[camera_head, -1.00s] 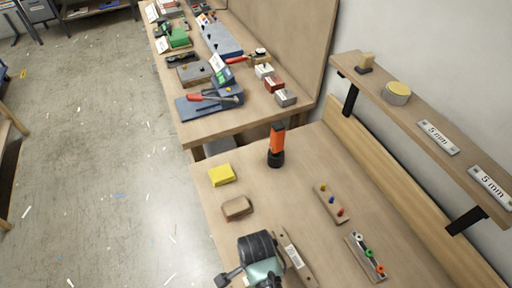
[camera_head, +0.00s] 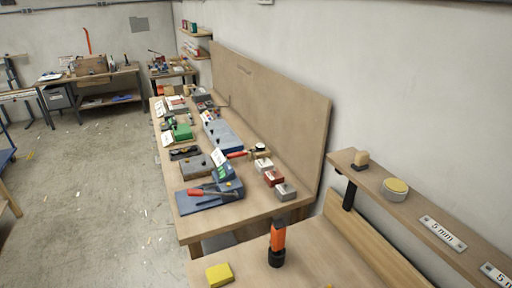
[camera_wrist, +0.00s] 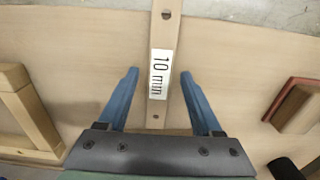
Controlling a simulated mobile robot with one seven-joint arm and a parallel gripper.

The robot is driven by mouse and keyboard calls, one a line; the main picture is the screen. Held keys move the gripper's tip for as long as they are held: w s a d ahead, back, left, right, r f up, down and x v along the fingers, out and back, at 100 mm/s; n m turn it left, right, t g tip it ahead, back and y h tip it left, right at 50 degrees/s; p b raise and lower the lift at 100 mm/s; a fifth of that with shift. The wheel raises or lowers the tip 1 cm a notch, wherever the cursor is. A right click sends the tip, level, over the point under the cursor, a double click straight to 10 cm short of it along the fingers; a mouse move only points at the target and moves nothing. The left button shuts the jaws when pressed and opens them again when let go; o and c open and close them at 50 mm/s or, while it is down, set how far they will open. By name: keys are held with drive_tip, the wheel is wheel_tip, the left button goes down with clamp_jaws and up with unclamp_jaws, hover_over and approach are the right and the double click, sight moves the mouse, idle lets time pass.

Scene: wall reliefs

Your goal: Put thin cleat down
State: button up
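A narrow pale strip, a cleat with a white "10 mm" label (camera_wrist: 160,75), shows in the wrist view with a hole near each visible end. It appears to lie on the wooden bench top (camera_wrist: 90,50). My gripper (camera_wrist: 158,76) has its blue fingers spread on either side of the strip, with a gap on both sides. The near end of the strip is close to the gripper body. In the head view my gripper and this strip are out of frame.
The wrist view shows a wooden frame (camera_wrist: 22,112) at left and a reddish-brown block (camera_wrist: 295,104) at right. The head view shows an orange-black flashlight (camera_head: 277,243), a yellow block (camera_head: 219,274), a cluttered bench (camera_head: 205,225) and a wall shelf (camera_head: 410,205) with labelled plates.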

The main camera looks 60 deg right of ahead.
wheel_tip(320, 180, up, 12)
drive_tip(key=shift+r, duration=0.15)
idle(0.5)
drive_tip(key=w+r+n+t+h, duration=0.4)
drive_tip(key=w+r+n+t, duration=0.45)
drive_tip(key=w+r, duration=1.2)
drive_tip(key=w+a+r+n+t, duration=0.2)
drive_tip(key=w+r+t, duration=0.1)
drive_tip(key=r, duration=0.5)
drive_tip(key=w+a+r+n+t, duration=0.2)
drive_tip(key=w+r+n+t, duration=0.1)
drive_tip(key=r, duration=0.4)
drive_tip(key=s+a+r+n+t, duration=0.1)
drive_tip(key=a+r+n+t, duration=0.15)
drive_tip(key=r, duration=0.55)
drive_tip(key=a+r+n+t, duration=0.2)
drive_tip(key=a+r+t, duration=0.15)
drive_tip(key=r, duration=0.45)
drive_tip(key=s+a+r+n+t+y, duration=0.2)
drive_tip(key=s+a+r+n+t, duration=0.1)
drive_tip(key=r, duration=0.5)
drive_tip(key=s+a+r+n+t+y, duration=0.2)
drive_tip(key=s+a+r+n+t, duration=0.1)
drive_tip(key=s+r, duration=0.5)
drive_tip(key=shift+a+r+t, duration=0.45)
drive_tip(key=shift+a, duration=0.5)
